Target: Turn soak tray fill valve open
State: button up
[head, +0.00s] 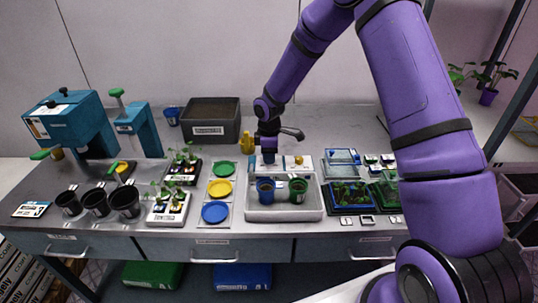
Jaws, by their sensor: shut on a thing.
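The soak tray (285,214) is a light grey basin at the middle of the bench's front. A blue pot (265,190) and a dark green pot (298,190) stand in it. A pale panel runs along the tray's back edge, with a small yellow knob (298,160) at its right. My gripper (268,157) points down at the left part of this panel and is shut on the fill valve's handle there. The fingers hide most of the handle, so its turn angle cannot be told.
Left of the tray lie green, yellow and blue discs (215,212) and seedling trays (168,207). Lidded clear trays (350,194) stand close on the right. A dark bin (210,120), a yellow bottle (247,140) and a grey faucet-like lever (292,132) are behind.

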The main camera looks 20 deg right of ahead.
jog(key=o, duration=0.9)
notch_tip(320, 180, up, 11)
jog(key=shift+f, duration=0.1)
